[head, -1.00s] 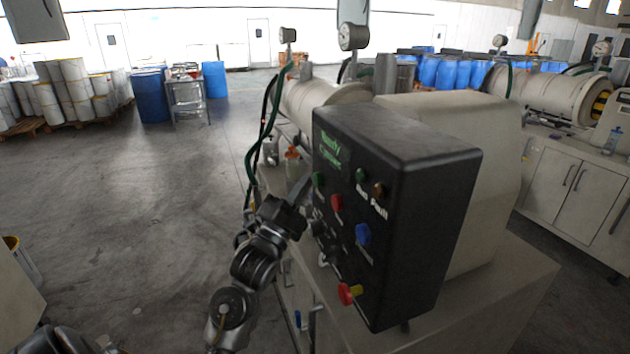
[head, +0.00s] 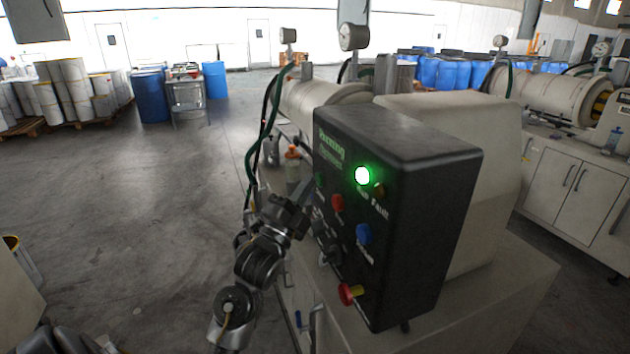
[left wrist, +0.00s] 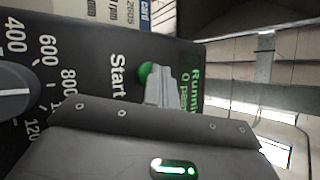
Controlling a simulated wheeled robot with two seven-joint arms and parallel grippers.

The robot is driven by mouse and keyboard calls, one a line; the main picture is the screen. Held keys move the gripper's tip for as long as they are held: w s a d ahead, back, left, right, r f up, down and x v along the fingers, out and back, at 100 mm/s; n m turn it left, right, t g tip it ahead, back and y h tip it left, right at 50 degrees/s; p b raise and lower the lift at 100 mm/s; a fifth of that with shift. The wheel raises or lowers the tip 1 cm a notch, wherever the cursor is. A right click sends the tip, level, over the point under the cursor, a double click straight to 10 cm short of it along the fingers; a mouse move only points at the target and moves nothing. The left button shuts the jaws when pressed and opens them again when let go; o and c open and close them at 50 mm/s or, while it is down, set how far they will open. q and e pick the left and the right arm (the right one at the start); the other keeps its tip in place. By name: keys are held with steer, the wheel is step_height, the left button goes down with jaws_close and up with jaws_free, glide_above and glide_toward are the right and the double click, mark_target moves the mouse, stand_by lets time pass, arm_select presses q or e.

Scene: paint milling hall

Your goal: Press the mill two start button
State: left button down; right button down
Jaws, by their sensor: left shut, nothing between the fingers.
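The black control box (head: 400,180) of a mill stands at the centre of the head view, with red, blue and green controls on its face. Its green run lamp (head: 362,175) is lit, beside a dark fault lamp (head: 379,190). The green start button (left wrist: 146,74) shows in the left wrist view beside the word "Start", partly covered by my fingers. My left gripper (left wrist: 163,92) is shut and empty, its fingertips at the button; I cannot tell whether they still touch it. It also shows in the head view (head: 306,193). My right gripper does not show.
A red stop knob (head: 346,294) sticks out low on the box. Green and dark hoses (head: 268,110) hang behind my left gripper. A second mill (head: 550,95) stands at the right. Floor at the left is open.

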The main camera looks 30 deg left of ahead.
arm_select(q)
steer(key=shift+s+a, duration=0.4)
steer(key=shift+s, duration=0.3)
steer(key=shift+s+a+p, duration=0.2)
steer(key=shift+s+a, duration=0.55)
steer(key=shift+s, duration=0.3)
steer(key=shift+s+a+p, duration=0.15)
steer(key=shift+s+a, duration=0.55)
steer(key=shift+s, duration=0.3)
